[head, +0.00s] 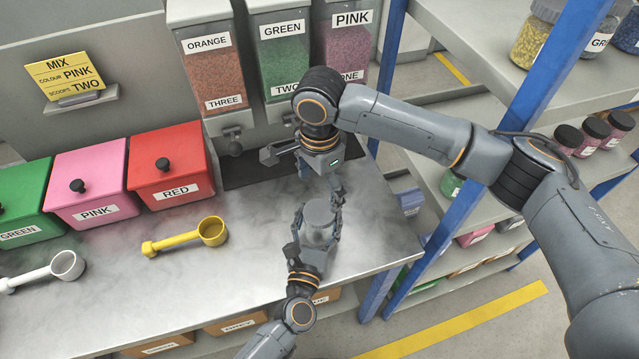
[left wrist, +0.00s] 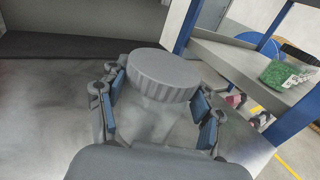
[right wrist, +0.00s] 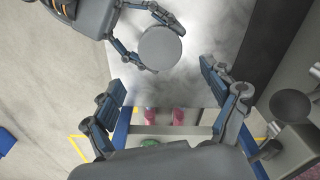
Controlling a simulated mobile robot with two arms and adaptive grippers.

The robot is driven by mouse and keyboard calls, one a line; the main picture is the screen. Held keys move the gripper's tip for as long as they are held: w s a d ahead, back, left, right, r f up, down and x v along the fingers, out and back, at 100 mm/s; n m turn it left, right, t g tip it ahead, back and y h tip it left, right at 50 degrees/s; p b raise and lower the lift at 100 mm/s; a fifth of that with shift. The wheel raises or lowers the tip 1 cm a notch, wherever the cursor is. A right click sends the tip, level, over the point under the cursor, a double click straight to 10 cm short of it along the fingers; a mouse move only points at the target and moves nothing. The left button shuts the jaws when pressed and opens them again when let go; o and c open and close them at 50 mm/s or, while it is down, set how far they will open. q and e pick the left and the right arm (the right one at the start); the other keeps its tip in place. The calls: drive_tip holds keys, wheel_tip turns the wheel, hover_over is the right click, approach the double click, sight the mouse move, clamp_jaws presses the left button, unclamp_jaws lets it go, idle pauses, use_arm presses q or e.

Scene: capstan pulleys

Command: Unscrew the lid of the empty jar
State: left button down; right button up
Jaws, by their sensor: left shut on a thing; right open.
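The empty jar (head: 318,232) stands near the right end of the counter, its clear glass body between my left gripper's fingers. Its grey ribbed lid (head: 319,212) is on top, and it also shows in the left wrist view (left wrist: 163,76) and from above in the right wrist view (right wrist: 160,48). My left gripper (head: 318,236) is shut on the jar body below the lid. My right gripper (head: 334,190) is open and empty, above and behind the jar; in the right wrist view its fingers (right wrist: 172,85) are wide apart, with the lid beyond them.
Dispensers labelled ORANGE (head: 214,75), GREEN (head: 285,60) and PINK (head: 342,45) stand behind. Green, pink (head: 90,185) and red (head: 168,165) boxes are to the left. A yellow scoop (head: 190,236) and a white scoop (head: 50,268) lie on the counter (head: 225,275). Blue-post shelving (head: 455,190) stands right.

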sight(319, 211)
drive_tip(key=m, duration=0.3)
drive_tip(key=shift+m, duration=0.3)
drive_tip(key=shift+f, duration=4)
drive_tip(key=c, duration=1.2)
drive_tip(key=o, duration=1.3)
drive_tip(key=shift+c, duration=0.2)
